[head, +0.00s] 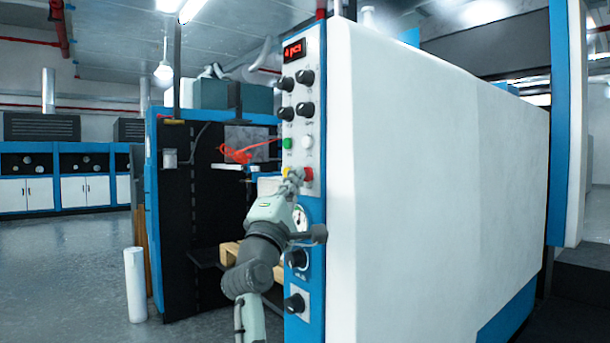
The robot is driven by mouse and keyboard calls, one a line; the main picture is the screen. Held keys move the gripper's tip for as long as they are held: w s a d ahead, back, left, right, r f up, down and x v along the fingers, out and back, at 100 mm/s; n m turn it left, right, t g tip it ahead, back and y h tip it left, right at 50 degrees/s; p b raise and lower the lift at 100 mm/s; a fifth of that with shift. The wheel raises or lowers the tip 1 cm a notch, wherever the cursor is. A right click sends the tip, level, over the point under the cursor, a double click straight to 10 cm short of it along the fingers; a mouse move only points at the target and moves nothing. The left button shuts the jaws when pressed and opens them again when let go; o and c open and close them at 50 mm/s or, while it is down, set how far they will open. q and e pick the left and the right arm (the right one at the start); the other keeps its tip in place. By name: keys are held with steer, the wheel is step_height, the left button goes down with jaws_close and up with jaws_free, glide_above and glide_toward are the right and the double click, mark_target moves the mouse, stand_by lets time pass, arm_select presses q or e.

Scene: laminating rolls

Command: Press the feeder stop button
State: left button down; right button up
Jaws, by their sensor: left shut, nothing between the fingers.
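The narrow control panel (301,130) on the end of the machine carries a red lit display (293,50), several black knobs, a green button (287,143) and a white button (307,142). Below these is a red button (309,174), which looks like the stop button; its label is too small to read. My left gripper (293,180) is shut and empty, in front of the panel at the red button's height. Its fingers overlap the panel just left of the red button and hide what is behind them. I cannot tell whether they touch the panel. My right gripper is out of view.
The machine's large white side (430,170) fills the right. A white post (135,285) stands at left on open floor. Blue-and-white cabinets (55,175) line the far left.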

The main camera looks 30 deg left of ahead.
arm_select(q)
steer(key=shift+s+a, duration=0.25)
steer(key=shift+s, duration=0.35)
steer(key=s, duration=0.1)
steer(key=s+a, duration=0.1)
steer(key=s, duration=0.1)
steer(key=s+a+p, duration=0.1)
steer(key=shift+s, duration=0.3)
stand_by(0.6)
